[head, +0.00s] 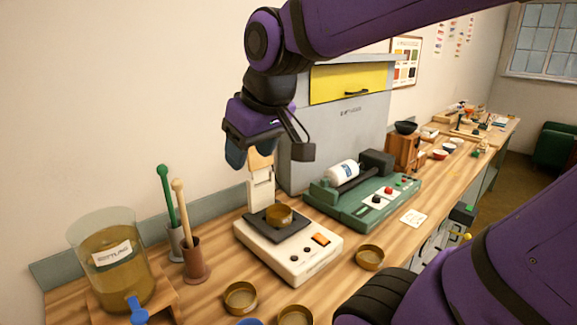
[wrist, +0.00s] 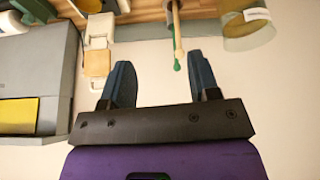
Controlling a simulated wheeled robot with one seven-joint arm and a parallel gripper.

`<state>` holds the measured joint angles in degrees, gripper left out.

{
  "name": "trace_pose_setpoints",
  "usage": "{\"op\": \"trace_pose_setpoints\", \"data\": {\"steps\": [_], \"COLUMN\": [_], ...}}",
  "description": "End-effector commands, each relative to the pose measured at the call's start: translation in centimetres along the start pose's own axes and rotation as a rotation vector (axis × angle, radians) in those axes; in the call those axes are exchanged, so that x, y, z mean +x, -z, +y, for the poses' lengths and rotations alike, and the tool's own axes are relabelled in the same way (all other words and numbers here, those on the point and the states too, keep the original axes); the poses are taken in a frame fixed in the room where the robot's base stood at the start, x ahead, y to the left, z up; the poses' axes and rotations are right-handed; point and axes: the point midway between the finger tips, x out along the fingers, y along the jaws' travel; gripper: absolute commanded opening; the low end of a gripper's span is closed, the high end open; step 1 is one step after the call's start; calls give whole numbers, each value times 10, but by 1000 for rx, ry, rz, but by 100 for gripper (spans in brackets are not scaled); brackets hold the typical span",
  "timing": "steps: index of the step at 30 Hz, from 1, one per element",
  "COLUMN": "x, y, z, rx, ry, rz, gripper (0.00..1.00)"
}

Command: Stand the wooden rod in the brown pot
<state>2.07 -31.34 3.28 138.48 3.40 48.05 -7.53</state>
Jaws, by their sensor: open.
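The wooden rod (head: 181,205), pale with a rounded knob at its top, stands leaning in the brown pot (head: 196,262) in the head view. The pot is on the bench, left of the white scale. In the wrist view the rod (wrist: 178,32) shows at the top, partly overlapping a green rod. My gripper (head: 238,158) is open and empty, high above the back of the scale, up and to the right of the rod. Its two fingers show apart in the wrist view (wrist: 163,85), with nothing between them.
A green rod (head: 166,190) stands in a grey pot (head: 177,243) just behind the brown pot. A settling jar (head: 110,275) is at left. The white scale (head: 290,255) holds a small brass dish. A green roller machine (head: 365,195) and grey cabinet are to the right. Brass dishes (head: 240,297) lie in front.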

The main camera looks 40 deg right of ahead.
Motion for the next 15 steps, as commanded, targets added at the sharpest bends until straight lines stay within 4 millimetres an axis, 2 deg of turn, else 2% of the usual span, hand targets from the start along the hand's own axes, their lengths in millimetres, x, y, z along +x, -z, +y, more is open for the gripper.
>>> {"op": "trace_pose_setpoints", "data": {"steps": [3,7,11,15], "x": [-13,-19,-22,-22], "y": [-31,-57,-70,-75], "z": [2,4,6,6], "rx": [46,87,110,119], "ry": [-11,-18,-21,-22], "rz": [16,23,28,28], "gripper": [56,56,56,56]}}
